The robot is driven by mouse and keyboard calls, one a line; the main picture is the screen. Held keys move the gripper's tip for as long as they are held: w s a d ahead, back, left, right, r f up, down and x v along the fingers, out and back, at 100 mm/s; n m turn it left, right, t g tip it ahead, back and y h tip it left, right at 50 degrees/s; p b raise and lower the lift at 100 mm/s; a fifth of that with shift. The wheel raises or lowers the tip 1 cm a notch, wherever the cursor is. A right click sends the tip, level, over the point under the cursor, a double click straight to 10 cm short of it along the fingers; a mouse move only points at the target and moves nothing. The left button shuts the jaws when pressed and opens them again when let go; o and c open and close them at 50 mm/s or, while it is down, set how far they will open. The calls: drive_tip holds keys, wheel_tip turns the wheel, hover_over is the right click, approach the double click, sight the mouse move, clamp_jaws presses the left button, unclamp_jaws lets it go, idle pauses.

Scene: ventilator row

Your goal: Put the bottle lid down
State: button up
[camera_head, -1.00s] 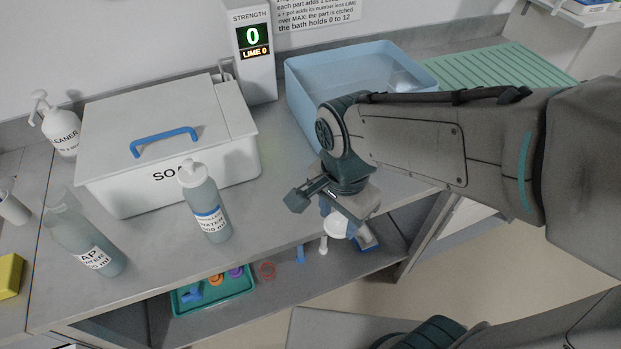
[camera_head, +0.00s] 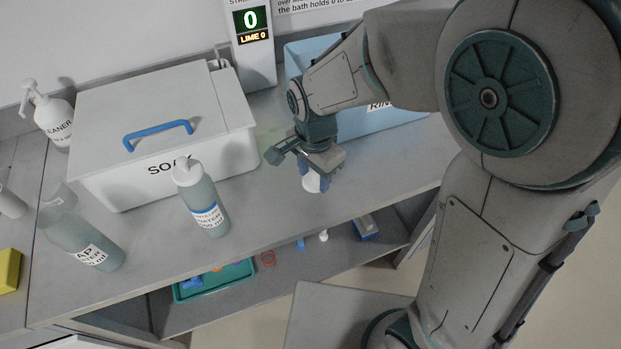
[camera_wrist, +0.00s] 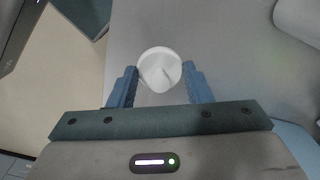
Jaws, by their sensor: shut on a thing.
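The bottle lid (camera_wrist: 160,70) is white and round and sits between the two blue fingers of my gripper (camera_wrist: 160,90) in the wrist view. In the head view the lid (camera_head: 313,183) shows as a white piece under my gripper (camera_head: 308,170). My gripper is shut on it, over the grey counter (camera_head: 265,215), right of the distilled-water bottle. Whether the lid touches the counter cannot be told. The water bottle (camera_head: 205,205) with a blue-striped label stands upright in front of the soak box. The tap water bottle (camera_head: 80,240) stands at the left, its top clear.
The white soak box (camera_head: 160,130) with a blue handle stands behind the bottles. A blue rinse tub (camera_head: 375,122) is behind my arm. A teal tray (camera_head: 215,280) and small parts lie on the lower shelf. Counter between water bottle and gripper is clear.

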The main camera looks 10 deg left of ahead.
sight(311, 182)
drive_tip(key=shift+w+a+f, duration=0.35)
drive_tip(key=shift+w+f, duration=0.05)
drive_tip(key=shift+w, duration=0.15)
drive_tip(key=shift+f, duration=2)
drive_tip(key=shift+f, duration=0.2)
drive_tip(key=o, duration=1)
drive_tip(key=shift+c, duration=0.2)
drive_tip(key=shift+r, duration=0.1)
